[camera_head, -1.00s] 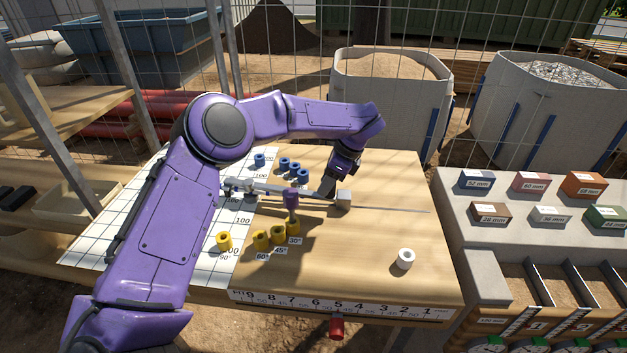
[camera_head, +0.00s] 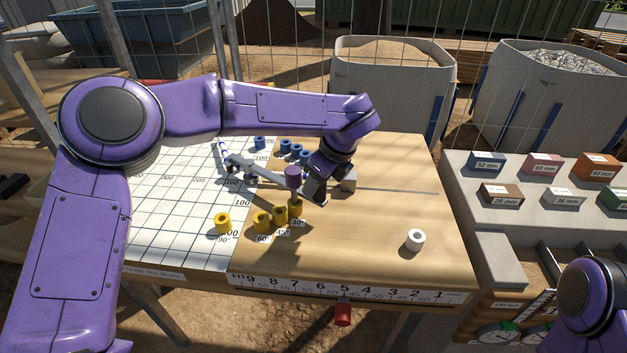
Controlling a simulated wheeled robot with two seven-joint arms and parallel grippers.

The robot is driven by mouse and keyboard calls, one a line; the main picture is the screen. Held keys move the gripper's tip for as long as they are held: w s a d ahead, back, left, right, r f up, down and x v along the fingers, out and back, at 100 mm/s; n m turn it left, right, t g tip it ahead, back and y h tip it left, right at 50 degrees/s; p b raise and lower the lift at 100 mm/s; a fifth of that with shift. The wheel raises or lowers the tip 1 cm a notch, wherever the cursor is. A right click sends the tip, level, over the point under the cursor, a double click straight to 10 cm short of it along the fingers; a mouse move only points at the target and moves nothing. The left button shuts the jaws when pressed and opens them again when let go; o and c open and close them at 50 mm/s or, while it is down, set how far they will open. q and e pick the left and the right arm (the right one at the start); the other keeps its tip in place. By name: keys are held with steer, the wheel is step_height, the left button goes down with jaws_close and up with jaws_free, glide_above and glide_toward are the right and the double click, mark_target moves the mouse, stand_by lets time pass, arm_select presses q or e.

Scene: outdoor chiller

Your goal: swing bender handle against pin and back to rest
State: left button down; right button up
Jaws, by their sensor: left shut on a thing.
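The bender on the board has a grey bar-shaped handle (camera_head: 262,172). It runs from the measuring grid toward my left gripper (camera_head: 314,190). My left gripper is shut on the handle near its front right end; the fingers partly hide that end. A purple-topped pin (camera_head: 293,177) stands at the 30° mark, just left of the gripper. The handle passes close to the pin, and I cannot tell if they touch. A grey block (camera_head: 348,180) sits behind and right of the gripper, with a thin rod (camera_head: 395,191) running right from it. My right gripper is out of view.
Several yellow collars (camera_head: 262,221) stand in front by the angle labels, and several blue collars (camera_head: 285,147) behind. Colored blocks (camera_head: 486,162) fill the grey shelf at right.

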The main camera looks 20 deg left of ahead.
arm_select(q)
steer(key=c, duration=0.8)
jaws_free()
steer(key=shift+r, duration=0.15)
steer(key=v, duration=1)
steer(key=shift+r, duration=0.15)
steer(key=shift+d, duration=0.1)
